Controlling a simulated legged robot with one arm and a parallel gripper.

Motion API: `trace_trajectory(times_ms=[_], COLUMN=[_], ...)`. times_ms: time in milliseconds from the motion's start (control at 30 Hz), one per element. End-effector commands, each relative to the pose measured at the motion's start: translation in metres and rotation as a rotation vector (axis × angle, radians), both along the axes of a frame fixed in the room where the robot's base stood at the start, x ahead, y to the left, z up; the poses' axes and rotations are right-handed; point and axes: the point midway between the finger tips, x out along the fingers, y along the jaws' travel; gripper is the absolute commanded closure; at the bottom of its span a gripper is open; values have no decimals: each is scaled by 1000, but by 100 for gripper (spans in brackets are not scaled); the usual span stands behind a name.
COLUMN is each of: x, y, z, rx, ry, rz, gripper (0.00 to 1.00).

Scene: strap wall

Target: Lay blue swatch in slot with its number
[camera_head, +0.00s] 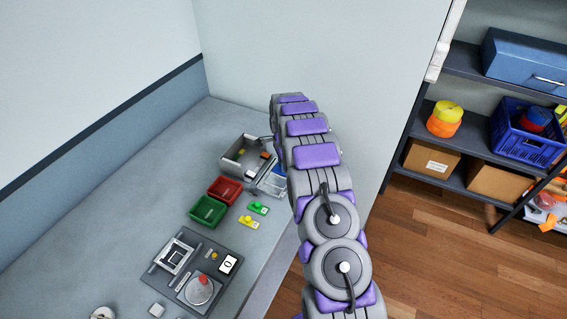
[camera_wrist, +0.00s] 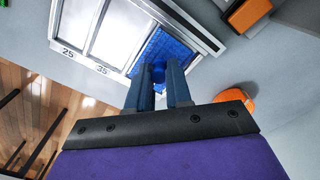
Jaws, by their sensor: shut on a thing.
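The blue swatch (camera_wrist: 172,50) shows in the wrist view as a ribbed blue plate with a round blue knob. My gripper (camera_wrist: 159,70) is shut on this knob. The swatch is over or in the slot at the right end of the slotted tray (camera_wrist: 129,66). I cannot tell whether it rests on the slot floor. Two pale slots beside it look empty, and the labels 25 and 35 show along the near edge. My fingers hide any label of the swatch's slot. In the head view the tray (camera_head: 268,188) and swatch (camera_head: 279,170) are partly behind my arm.
A grey bin (camera_head: 236,167) stands behind the tray. A red tray (camera_head: 225,191), a green tray (camera_head: 208,211), a green swatch (camera_head: 258,208) and a yellow swatch (camera_head: 248,222) lie nearby. A scale (camera_head: 199,291) is nearer. Orange objects (camera_wrist: 249,12) sit close to the gripper's right.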

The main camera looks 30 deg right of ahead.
Motion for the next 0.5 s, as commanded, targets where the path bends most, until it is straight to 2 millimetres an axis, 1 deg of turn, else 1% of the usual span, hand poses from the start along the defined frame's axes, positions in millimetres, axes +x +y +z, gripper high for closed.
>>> trace_trajectory(times_ms=[200,233,500], x=[0,0,0], y=[0,0,0], z=[0,0,0], rx=[0,0,0], ry=[0,0,-1], rz=[0,0,0], gripper=[100,78,52])
